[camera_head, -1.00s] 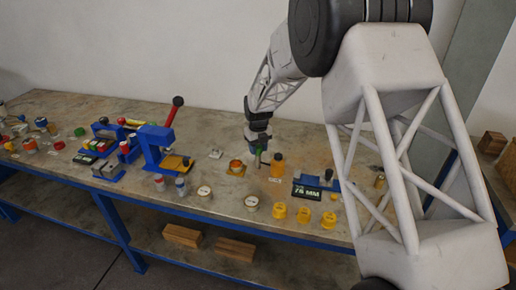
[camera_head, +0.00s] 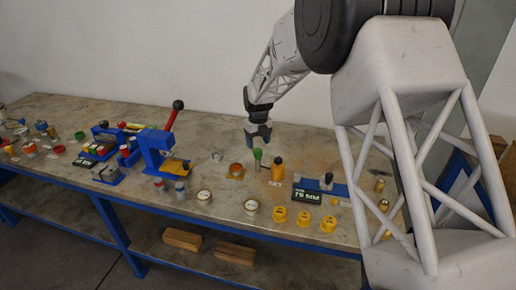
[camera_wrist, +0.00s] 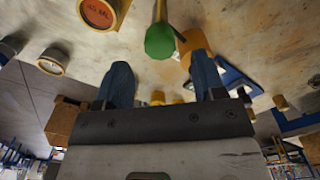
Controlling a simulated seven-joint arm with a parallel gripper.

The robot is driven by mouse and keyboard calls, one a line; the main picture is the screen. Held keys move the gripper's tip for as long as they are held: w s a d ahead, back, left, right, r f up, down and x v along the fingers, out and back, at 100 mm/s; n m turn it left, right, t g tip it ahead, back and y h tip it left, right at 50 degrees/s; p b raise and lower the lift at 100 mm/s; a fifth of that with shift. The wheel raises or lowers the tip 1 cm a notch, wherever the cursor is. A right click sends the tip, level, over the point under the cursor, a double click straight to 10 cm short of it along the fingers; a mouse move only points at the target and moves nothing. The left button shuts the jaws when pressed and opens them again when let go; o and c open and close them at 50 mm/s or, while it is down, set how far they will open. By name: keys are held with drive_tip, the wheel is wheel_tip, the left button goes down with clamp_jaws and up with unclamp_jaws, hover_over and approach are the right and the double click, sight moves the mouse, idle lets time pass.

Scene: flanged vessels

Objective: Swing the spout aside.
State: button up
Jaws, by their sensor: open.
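A green-tipped part (camera_head: 257,154), which I take to be the spout, stands between an orange cup (camera_head: 236,170) and an orange bottle with a dark cap (camera_head: 277,170). In the wrist view the green tip (camera_wrist: 160,41) sits on a thin rod, just beyond my fingers. The cup there shows a round orange face with lettering (camera_wrist: 97,13). My gripper (camera_head: 258,143) is above the green tip, fingers down. In the wrist view its blue fingers (camera_wrist: 162,78) are apart with nothing held between them. The lower end of the rod is unclear.
A blue lever press with a red handle (camera_head: 160,150) stands to the left. A blue fixture with a dark display (camera_head: 307,195) is to the right. White-topped jars (camera_head: 251,207) and several yellow pieces (camera_head: 304,218) line the front. The bench behind is mostly clear.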

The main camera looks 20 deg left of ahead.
drive_tip(key=shift+r, duration=1.45)
drive_tip(key=shift+d, duration=0.1)
drive_tip(key=shift+s+d+r, duration=0.1)
drive_tip(key=shift+d+r, duration=0.1)
drive_tip(key=shift+r, duration=0.05)
drive_tip(key=s+d+r+n+t, duration=0.1)
drive_tip(key=s+d+r+n, duration=0.65)
drive_tip(key=s+d, duration=0.4)
drive_tip(key=s+d+r+n, duration=0.6)
drive_tip(key=s+d+r, duration=0.25)
drive_tip(key=d, duration=0.65)
drive_tip(key=s+d+n, duration=0.4)
drive_tip(key=s+d, duration=0.1)
drive_tip(key=s, duration=0.4)
drive_tip(key=s+d+n+t, duration=0.1)
drive_tip(key=s+d+n, duration=0.4)
drive_tip(key=s, duration=0.5)
drive_tip(key=s+d+n, duration=0.4)
drive_tip(key=s, duration=0.5)
drive_tip(key=shift+s+d+f+t, duration=0.3)
drive_tip(key=shift+s+d+f, duration=0.1)
drive_tip(key=shift+f, duration=0.05)
